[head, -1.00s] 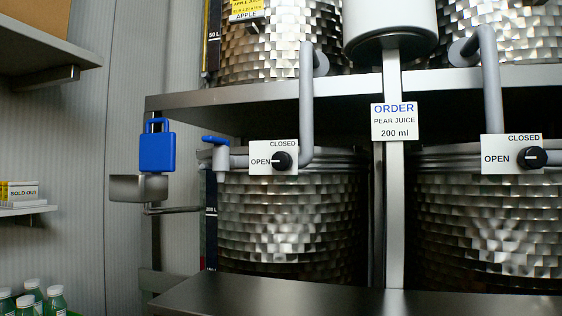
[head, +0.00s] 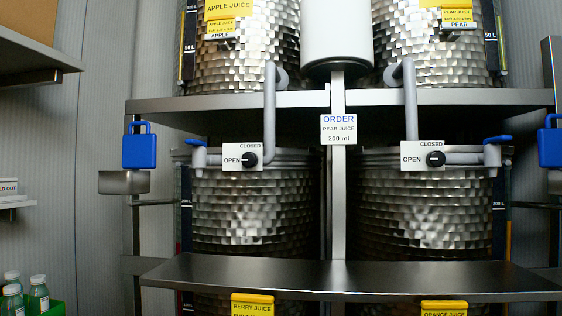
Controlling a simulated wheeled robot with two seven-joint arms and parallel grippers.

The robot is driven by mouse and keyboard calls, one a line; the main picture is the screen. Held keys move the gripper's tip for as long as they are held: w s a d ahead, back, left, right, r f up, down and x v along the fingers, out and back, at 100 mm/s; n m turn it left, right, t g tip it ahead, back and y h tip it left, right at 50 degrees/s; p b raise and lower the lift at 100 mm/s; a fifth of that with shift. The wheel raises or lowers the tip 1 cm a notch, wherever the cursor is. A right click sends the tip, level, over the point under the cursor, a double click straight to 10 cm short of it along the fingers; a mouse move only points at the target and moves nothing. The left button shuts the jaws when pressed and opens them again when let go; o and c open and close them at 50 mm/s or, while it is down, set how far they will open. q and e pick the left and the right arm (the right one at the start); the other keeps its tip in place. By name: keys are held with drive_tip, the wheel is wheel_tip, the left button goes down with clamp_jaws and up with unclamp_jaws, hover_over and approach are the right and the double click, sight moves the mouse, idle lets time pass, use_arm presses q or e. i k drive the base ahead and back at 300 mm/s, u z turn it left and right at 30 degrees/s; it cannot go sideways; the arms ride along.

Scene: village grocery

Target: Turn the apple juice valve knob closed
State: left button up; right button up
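The apple juice tank (head: 265,50) stands at upper left in the head view, with yellow apple juice tags (head: 229,8) on it. A grey pipe (head: 269,115) comes down from it to a white OPEN/CLOSED plate (head: 232,162). The black round apple juice valve knob (head: 249,159) sits at the right of that plate. OPEN is printed left of the knob, CLOSED above it. Its pointer is too small to read. A similar black knob (head: 435,159) sits on the pear juice side. Neither of my grippers shows in the head view.
Steel shelves (head: 345,275) run across below and above the lower tanks. An upright post (head: 338,200) with a pear juice order sign (head: 338,129) divides them. Blue handled items (head: 140,150) hang at both sides. Green-capped bottles (head: 39,291) stand at lower left.

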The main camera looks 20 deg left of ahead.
sight(249, 160)
drive_tip(key=z, duration=1.1)
drive_tip(key=i, duration=1.05)
drive_tip(key=u, duration=0.8)
